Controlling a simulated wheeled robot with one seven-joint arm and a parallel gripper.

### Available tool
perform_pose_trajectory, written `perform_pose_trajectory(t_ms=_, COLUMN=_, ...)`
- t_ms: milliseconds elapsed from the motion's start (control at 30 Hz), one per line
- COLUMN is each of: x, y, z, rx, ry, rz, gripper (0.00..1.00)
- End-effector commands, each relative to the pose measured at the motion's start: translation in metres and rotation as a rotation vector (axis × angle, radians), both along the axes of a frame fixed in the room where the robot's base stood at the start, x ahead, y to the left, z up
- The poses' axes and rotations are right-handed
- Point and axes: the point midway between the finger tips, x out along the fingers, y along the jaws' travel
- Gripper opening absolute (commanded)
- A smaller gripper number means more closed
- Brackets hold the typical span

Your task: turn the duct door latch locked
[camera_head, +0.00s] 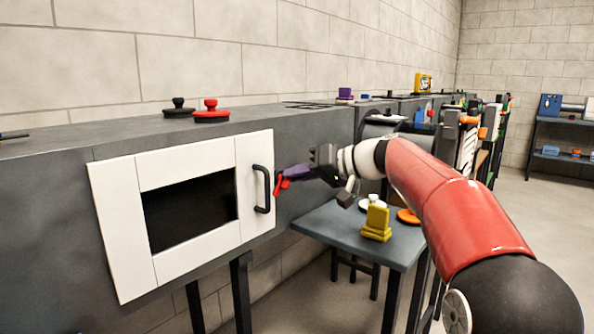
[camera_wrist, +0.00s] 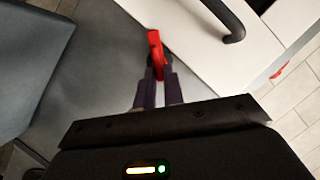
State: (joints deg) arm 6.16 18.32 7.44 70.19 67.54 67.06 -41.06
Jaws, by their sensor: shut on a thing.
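The duct door (camera_head: 110,230) is a white frame with a dark window, on the front of the grey duct (camera_head: 310,190), and it looks closed. A black handle (camera_head: 262,188) stands on its right side; it also shows in the wrist view (camera_wrist: 232,22). The red latch (camera_head: 281,184) sits on the duct just right of the door's edge. In the wrist view the red latch (camera_wrist: 156,50) is between my fingertips. My gripper (camera_head: 288,174) is shut on the latch, its purple fingers reaching in from the right. The fingers hide part of the latch, so its exact angle is unclear.
A black knobbed disc (camera_head: 178,109) and a red one (camera_head: 211,112) stand on the duct top. A small grey table (camera_head: 340,228) below my arm holds a yellow block (camera_head: 377,223) and an orange disc (camera_head: 408,216). Shelves stand at the far right. The floor beyond is clear.

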Motion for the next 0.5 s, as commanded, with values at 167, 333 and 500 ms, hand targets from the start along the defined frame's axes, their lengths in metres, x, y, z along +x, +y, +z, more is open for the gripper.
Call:
perform_pose_trajectory(t_ms=167, x=0.003, y=-0.0029, z=-0.0023, rx=0.104, ry=0.134, rz=-0.002, gripper=0.0)
perform_pose_trajectory(t_ms=333, x=0.0045, y=-0.0041, z=-0.0051, rx=0.204, ry=0.26, rz=-0.003, gripper=0.0)
perform_pose_trajectory(t_ms=500, x=0.0055, y=-0.0049, z=-0.0083, rx=0.301, ry=0.387, rz=-0.002, gripper=0.0)
